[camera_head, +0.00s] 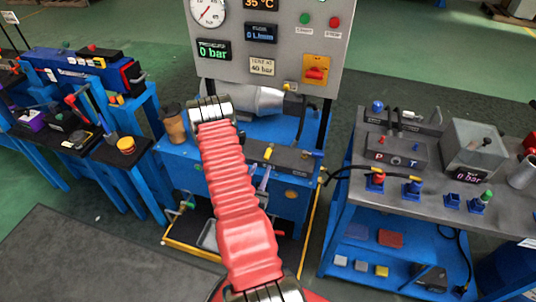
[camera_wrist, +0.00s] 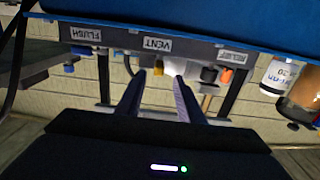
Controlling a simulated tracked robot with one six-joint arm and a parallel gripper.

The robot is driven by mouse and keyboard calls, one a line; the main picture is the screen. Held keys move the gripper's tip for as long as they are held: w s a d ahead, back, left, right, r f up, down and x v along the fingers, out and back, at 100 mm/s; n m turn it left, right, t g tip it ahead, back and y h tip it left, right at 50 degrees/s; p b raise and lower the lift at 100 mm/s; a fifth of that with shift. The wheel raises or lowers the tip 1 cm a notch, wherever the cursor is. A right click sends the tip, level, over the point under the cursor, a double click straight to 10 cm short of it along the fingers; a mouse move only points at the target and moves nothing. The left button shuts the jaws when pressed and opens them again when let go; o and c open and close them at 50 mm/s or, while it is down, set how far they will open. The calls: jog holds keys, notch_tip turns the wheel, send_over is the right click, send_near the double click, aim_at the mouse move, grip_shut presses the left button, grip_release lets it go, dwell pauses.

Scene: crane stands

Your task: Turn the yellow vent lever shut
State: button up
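The yellow vent lever (camera_wrist: 158,68) shows in the wrist view as a small yellow piece below the VENT label on the dark manifold (camera_wrist: 205,48). In the head view a small yellow piece (camera_head: 268,152) sits on top of the manifold on the blue stand. My gripper (camera_wrist: 159,77) is open, its two dark fingers pointing at the manifold. The yellow piece appears between the fingertips; I cannot tell whether they touch it. The lever's angle is not clear.
A blue knob (camera_wrist: 69,68) under FLUSH and orange-black parts (camera_wrist: 226,75) under RELIEF flank the vent. A white labelled container (camera_wrist: 277,76) is at the right. The head view shows a gauge panel (camera_head: 283,40) reading 0 bar and a side bench (camera_head: 340,190).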

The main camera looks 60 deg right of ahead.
aim_at(265, 159)
jog(key=d, duration=0.3)
jog(key=w+d, duration=0.1)
jog(key=d, duration=0.5)
jog(key=shift+w+d, duration=0.15)
jog(key=shift+w, duration=0.05)
grip_shut()
dwell(0.3)
jog(key=shift+w+d, duration=0.15)
